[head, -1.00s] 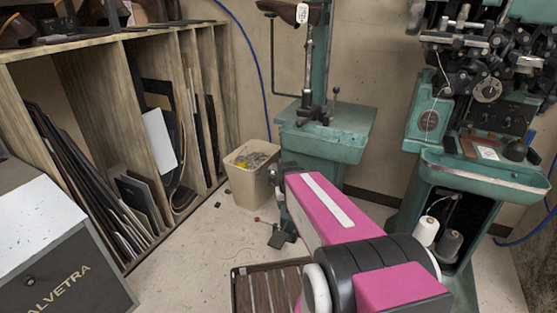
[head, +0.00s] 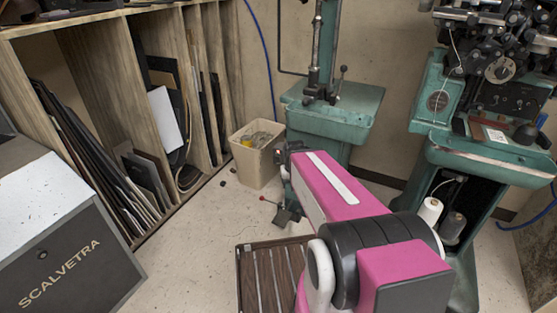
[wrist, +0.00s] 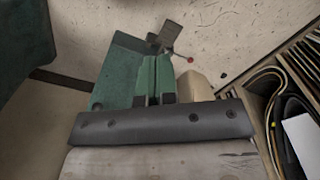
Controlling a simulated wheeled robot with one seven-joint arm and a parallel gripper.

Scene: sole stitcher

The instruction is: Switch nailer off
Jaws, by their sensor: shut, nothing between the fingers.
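A green cast machine (head: 335,112) with a column, a flat table and a small lever stands at the back, left of the larger machine; I take it for the nailer, but see no label. A pedal with a red-tipped rod (head: 264,199) is low at its foot. No power switch can be made out. In the head view my pink arm hides part of the machine's base, and the jaws cannot be made out.
A larger green machine (head: 485,150) with thread spools stands at right. A tan bin (head: 256,165) stands left of the middle machine. A wooden rack (head: 80,75) with sheets lines the left, with a Scalvetra cabinet (head: 65,265) in front. The floor between is mostly clear.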

